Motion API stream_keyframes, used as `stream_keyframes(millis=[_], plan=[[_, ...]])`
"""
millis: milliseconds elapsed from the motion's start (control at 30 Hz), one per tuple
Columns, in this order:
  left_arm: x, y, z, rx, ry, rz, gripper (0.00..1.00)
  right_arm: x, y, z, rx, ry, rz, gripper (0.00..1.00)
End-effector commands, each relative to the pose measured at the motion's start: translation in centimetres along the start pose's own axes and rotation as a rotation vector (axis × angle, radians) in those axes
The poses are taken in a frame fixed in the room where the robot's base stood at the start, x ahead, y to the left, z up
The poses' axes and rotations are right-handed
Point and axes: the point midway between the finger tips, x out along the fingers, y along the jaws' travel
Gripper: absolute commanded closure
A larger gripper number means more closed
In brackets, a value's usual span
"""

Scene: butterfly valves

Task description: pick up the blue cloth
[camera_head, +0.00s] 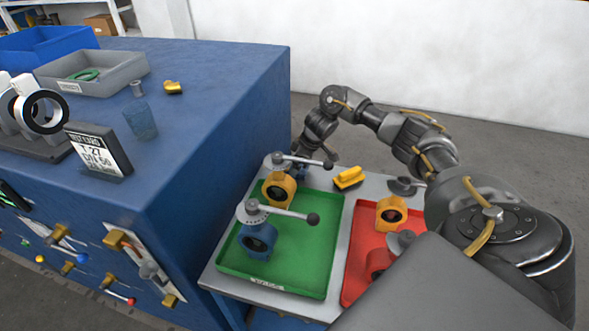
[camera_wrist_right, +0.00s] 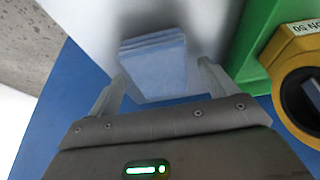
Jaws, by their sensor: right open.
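The blue cloth (camera_wrist_right: 155,62) is a small folded light-blue stack in the right wrist view. It lies on a pale surface near a blue edge. My right gripper (camera_wrist_right: 163,78) is open, with one finger on each side of the cloth and a gap visible. Whether the fingers touch the cloth is unclear. In the head view my right arm reaches left over the tray table, and its gripper (camera_head: 303,166) is low behind a yellow valve, mostly hidden. The cloth cannot be made out clearly there. My left gripper is not in view.
The green tray (camera_head: 318,262) holds a yellow valve (camera_head: 279,190) and a blue valve (camera_head: 258,240) with long handles. A red tray (camera_head: 359,245) holds more valves. A yellow part (camera_head: 348,178) lies behind the trays. The blue bench (camera_head: 215,120) stands close on the left.

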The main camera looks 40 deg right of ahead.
Motion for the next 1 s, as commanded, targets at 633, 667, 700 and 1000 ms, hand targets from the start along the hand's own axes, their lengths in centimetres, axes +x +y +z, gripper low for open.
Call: stream_keyframes(millis=[633,667,700,1000], plan=[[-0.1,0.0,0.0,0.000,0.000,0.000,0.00,0.1,0.0,0.0,0.001,0.000,0.001,0.59],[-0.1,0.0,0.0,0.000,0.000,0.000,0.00,0.1,0.0,0.0,0.001,0.000,0.001,0.63],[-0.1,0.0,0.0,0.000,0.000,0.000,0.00,0.0,0.0,0.0,0.001,0.000,0.001,0.63],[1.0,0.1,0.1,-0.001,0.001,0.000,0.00,-0.2,0.1,-0.1,0.001,0.003,0.004,0.64]])
